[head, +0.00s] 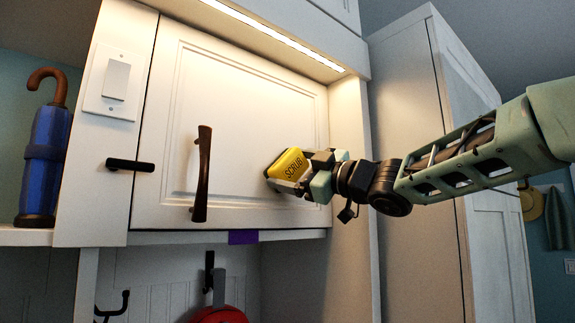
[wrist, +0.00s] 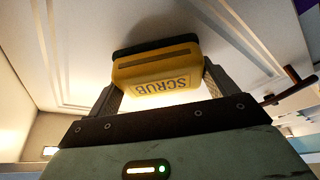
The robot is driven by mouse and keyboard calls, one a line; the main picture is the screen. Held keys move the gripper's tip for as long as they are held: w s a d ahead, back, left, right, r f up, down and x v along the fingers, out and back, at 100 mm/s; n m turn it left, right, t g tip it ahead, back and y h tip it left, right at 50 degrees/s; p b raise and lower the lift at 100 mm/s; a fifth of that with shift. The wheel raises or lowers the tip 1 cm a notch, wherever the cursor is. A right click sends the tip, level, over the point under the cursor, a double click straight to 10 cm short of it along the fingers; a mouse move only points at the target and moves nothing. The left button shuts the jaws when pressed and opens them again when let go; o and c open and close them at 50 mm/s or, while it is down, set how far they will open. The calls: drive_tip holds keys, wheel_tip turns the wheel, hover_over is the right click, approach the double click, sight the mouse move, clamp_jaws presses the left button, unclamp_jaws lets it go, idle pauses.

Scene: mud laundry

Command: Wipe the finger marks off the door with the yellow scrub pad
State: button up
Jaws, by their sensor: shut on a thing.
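The yellow scrub pad (head: 288,164), marked SCRUB, is held in my gripper (head: 305,178) at the right part of the white cabinet door (head: 240,104). My gripper is shut on the pad. In the wrist view the pad (wrist: 158,72) sits between the two fingers, its dark face toward the door panel (wrist: 85,45). It is at or very near the door; I cannot tell if it touches. The door is closed, with a dark brown upright handle (head: 202,173) at its left. I cannot make out any finger marks on the door.
A light switch (head: 116,80) and a black bar (head: 130,165) are left of the door. A blue umbrella (head: 46,150) stands on the left shelf. A purple strip (head: 243,237) is under the door. Hooks and a red object (head: 218,315) are below. A tall cabinet (head: 412,110) stands right.

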sight(281, 167)
drive_tip(key=shift+w+d+r+p, duration=0.1)
drive_tip(key=shift+w+d+p, duration=0.2)
drive_tip(key=shift+w+d, duration=0.3)
drive_tip(key=shift+w+d+f+p, duration=0.1)
drive_tip(key=shift+w+d+p, duration=0.2)
drive_tip(key=shift+d, duration=0.45)
drive_tip(key=shift+w+d+r+p, duration=0.1)
drive_tip(key=shift+w+d+p, duration=0.15)
drive_tip(key=shift+w+d, duration=0.4)
drive_tip(key=shift+s+a+b, duration=0.45)
drive_tip(key=shift+s+a, duration=0.2)
drive_tip(key=shift+a, duration=0.25)
drive_tip(key=shift+s+a+b, duration=0.5)
drive_tip(key=shift+s+a, duration=0.15)
drive_tip(key=shift+a, duration=0.3)
drive_tip(key=shift+s+a+b, duration=0.45)
drive_tip(key=shift+s+a, duration=0.2)
drive_tip(key=shift+a, duration=0.25)
drive_tip(key=shift+s+a+f+b, duration=0.2)
drive_tip(key=shift+s+a+b, duration=0.35)
drive_tip(key=shift+a, duration=0.25)
drive_tip(key=shift+s+a+r+b, duration=0.1)
drive_tip(key=shift+s+a+b, duration=0.3)
drive_tip(key=shift+s+a, duration=0.55)
drive_tip(key=shift+s+a+b, duration=0.4)
drive_tip(key=shift+s+a, duration=0.25)
drive_tip(key=shift+a, duration=0.5)
drive_tip(key=shift+d, duration=0.1)
